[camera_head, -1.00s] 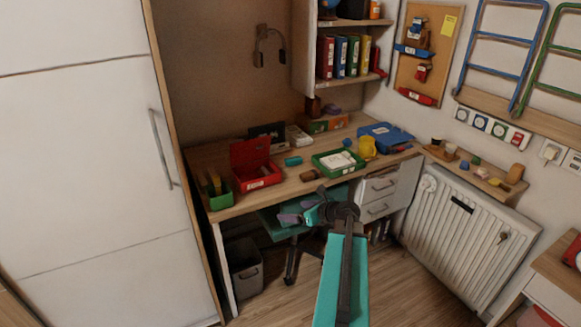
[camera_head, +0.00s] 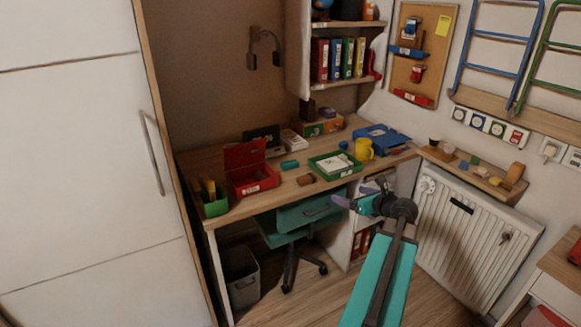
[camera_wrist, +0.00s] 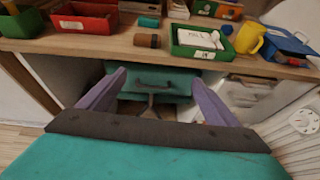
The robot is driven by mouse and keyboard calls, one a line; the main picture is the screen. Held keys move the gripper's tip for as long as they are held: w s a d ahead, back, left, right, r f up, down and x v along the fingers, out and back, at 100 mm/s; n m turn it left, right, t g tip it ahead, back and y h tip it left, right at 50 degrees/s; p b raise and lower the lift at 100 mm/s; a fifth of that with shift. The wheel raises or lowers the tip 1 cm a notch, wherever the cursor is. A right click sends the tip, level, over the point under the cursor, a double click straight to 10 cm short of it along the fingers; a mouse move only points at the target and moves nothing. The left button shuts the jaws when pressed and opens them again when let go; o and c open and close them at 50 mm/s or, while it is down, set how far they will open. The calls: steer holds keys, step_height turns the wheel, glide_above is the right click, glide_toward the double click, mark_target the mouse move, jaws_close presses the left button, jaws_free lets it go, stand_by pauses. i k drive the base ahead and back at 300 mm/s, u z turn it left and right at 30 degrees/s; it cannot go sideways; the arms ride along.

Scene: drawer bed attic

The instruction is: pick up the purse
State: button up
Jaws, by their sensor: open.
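A small brown item (camera_head: 306,179), which may be the purse, lies near the front edge of the wooden desk (camera_head: 235,208). It also shows in the wrist view (camera_wrist: 147,40) at the top, left of centre; its details are too small to be sure. My gripper (camera_head: 358,194) is in front of the desk, right of the brown item and apart from it. In the wrist view, my gripper's purple fingers (camera_wrist: 158,78) are spread, with nothing held between them. They point toward the desk front, below the brown item.
A red box (camera_head: 255,184), a green tray (camera_head: 335,165), a yellow mug (camera_head: 363,149) and a teal block (camera_head: 290,164) stand around the brown item. A teal chair (camera_head: 308,212) is tucked under the desk. A grey bin (camera_head: 242,277) stands at left; a radiator (camera_head: 465,235) at right.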

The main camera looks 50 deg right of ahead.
mark_target(285, 165)
steer(key=i, duration=0.9)
steer(key=u, duration=0.05)
